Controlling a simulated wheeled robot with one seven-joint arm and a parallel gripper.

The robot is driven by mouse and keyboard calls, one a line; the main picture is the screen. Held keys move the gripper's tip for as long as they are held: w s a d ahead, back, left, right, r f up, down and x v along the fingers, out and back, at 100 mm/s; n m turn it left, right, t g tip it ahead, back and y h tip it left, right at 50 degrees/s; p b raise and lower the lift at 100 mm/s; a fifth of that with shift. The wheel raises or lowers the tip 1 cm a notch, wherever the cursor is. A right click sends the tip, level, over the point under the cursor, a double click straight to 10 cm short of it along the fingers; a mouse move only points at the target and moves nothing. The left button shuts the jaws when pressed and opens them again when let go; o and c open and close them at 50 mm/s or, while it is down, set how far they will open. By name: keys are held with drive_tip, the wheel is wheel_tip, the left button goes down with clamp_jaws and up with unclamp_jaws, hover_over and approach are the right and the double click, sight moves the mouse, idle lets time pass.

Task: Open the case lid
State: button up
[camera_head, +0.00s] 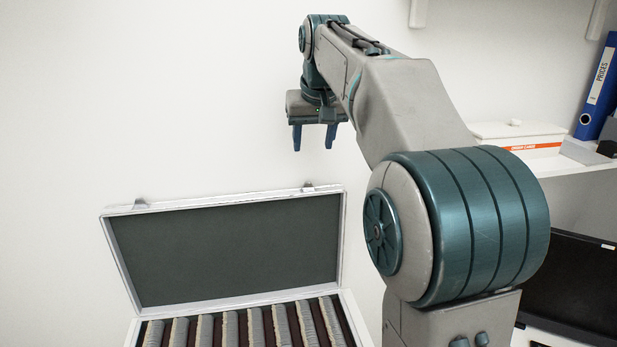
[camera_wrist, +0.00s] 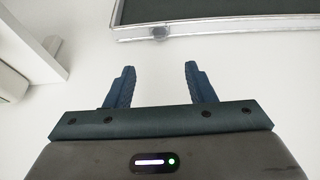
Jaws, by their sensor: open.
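The case (camera_head: 134,334) stands at the bottom of the head view, with several ribbed grey rolls in a row inside it. Its lid (camera_head: 225,250) stands raised and tilted back, with a dark lining and a silver frame. Two latches show on the lid's top edge. My gripper (camera_head: 313,140) is above the lid's top edge, apart from it, with its fingers pointing down, open and empty. In the wrist view my gripper (camera_wrist: 159,80) has its two fingers spread, and part of the lid (camera_wrist: 215,10) with one latch shows beyond them at the top right.
A white wall (camera_head: 150,90) is behind the case. At the right, a shelf (camera_head: 575,166) holds a white box (camera_head: 515,132) with an orange stripe and a blue binder (camera_head: 598,88). A dark screen-like panel (camera_head: 575,280) is below it. My arm hides part of the right side.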

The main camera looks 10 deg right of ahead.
sight(308, 182)
drive_tip(key=p+x, duration=0.2)
drive_tip(key=x, duration=1)
drive_tip(key=shift+w+f, duration=0.1)
drive_tip(key=shift+f, duration=0.25)
